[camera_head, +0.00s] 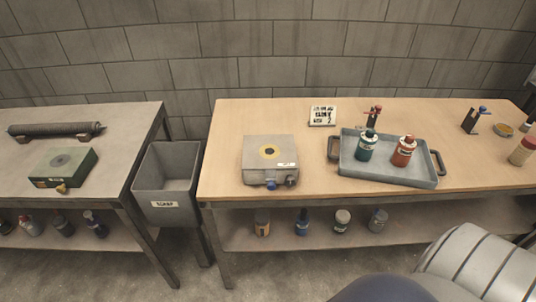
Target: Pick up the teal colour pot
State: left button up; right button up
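The teal colour pot (366,147) stands upright in a blue-grey tray (385,176) on the wooden table. It has a pale label and a small red and dark top piece behind or above it; I cannot tell whether that belongs to the pot. Neither of my grippers is in view. Part of my own body shows at the bottom right.
A grey box device (270,160) stands left of the tray, with a sign (322,115) behind. A scrap bin (167,180) fills the gap between tables. Several bottles stand on the lower shelf (270,238).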

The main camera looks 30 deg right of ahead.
aim_at(366, 146)
jog(key=z, duration=1.85)
jog(key=i+j, duration=0.1)
jog(key=j, duration=0.15)
jog(key=i+j+u, duration=0.1)
jog(key=j, duration=0.15)
